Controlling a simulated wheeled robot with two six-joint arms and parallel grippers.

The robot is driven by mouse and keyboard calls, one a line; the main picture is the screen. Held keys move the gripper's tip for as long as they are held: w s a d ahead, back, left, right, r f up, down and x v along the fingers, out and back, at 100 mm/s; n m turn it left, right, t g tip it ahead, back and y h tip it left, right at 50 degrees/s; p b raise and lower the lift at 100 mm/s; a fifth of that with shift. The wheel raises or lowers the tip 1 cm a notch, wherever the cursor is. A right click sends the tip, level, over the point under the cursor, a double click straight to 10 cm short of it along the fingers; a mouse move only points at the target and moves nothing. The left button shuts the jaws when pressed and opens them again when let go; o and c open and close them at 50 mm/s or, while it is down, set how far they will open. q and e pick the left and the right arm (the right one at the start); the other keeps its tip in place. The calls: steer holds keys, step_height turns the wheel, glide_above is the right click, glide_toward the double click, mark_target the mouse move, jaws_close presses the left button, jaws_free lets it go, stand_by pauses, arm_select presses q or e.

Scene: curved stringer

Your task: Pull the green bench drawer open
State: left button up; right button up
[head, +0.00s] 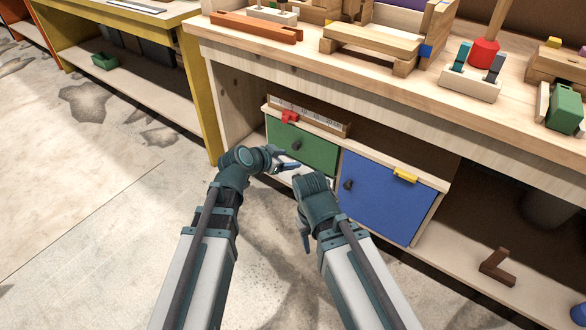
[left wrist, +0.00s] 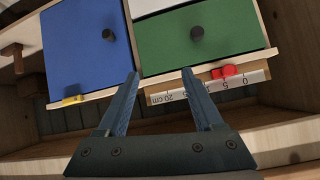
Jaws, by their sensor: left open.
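The green drawer (head: 318,156) sits in the bench's under-shelf cabinet, left of a blue door (head: 382,195). Its front looks about level with the blue one, so it appears shut. Its dark round knob (head: 296,146) stands out from the front. My left gripper (head: 291,166) is just in front of and below the knob, open and empty. In the left wrist view, which is turned over, the open fingers (left wrist: 160,74) lie near the cabinet's top edge, and the knob (left wrist: 197,33) is beyond them, untouched. My right gripper (head: 306,235) hangs before the cabinet; its jaws are unclear.
A ruler strip (head: 310,117) and a red clip (head: 289,117) lie on top of the cabinet. A yellow piece (head: 405,174) sits on the blue door's top edge. Wooden toys crowd the bench top (head: 390,88). The floor (head: 110,220) at left is clear.

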mark_target(295, 147)
arm_select(q)
steer(key=w+a+f+t+b, duration=0.35)
steer(key=w+f+b, duration=0.2)
steer(key=b, duration=0.25)
steer(key=b+x, duration=0.1)
steer(key=x, duration=0.3)
steer(key=b+x, duration=0.2)
steer(key=x, duration=0.3)
steer(key=b+x, duration=0.1)
steer(key=x, duration=0.3)
steer(key=shift+w+a+f+b, duration=0.3)
steer(key=shift+b, duration=0.05)
arm_select(e)
step_height(295, 147, down, 15)
steer(key=shift+f, duration=0.15)
arm_select(q)
steer(key=shift+c, duration=0.2)
jaws_close()
